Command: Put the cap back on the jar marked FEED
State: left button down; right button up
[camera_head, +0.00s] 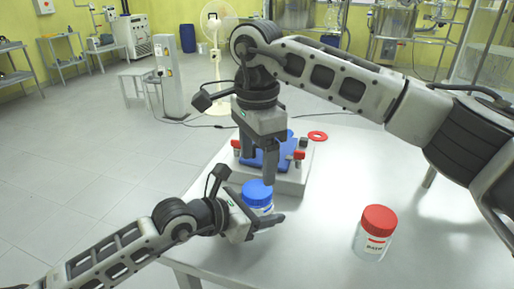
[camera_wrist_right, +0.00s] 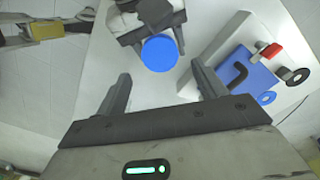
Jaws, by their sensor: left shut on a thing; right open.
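A jar (camera_head: 263,209) with a blue cap (camera_head: 257,190) stands upright near the table's left edge. My left gripper (camera_head: 264,217) is shut around its body and hides any label. The cap sits on the jar's top; I cannot tell whether it is screwed down. My right gripper (camera_head: 262,168) is above the jar, pointing down, open and empty. In the right wrist view the blue cap (camera_wrist_right: 160,53) lies beyond and between the open fingertips (camera_wrist_right: 160,74), not gripped.
A red-capped jar (camera_head: 375,234), apparently labelled BATH, stands to the right. Behind the blue-capped jar is a grey block (camera_head: 291,184) with a blue plate and red-topped parts. The table (camera_head: 330,190) between block and red-capped jar is clear.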

aim_at(257, 189)
notch_tip(257, 189, down, 6)
jog(key=shift+f, duration=0.1)
dwell(0.4)
jog(key=c, duration=1)
jog(key=m, duration=0.3)
jog(key=o, duration=1.1)
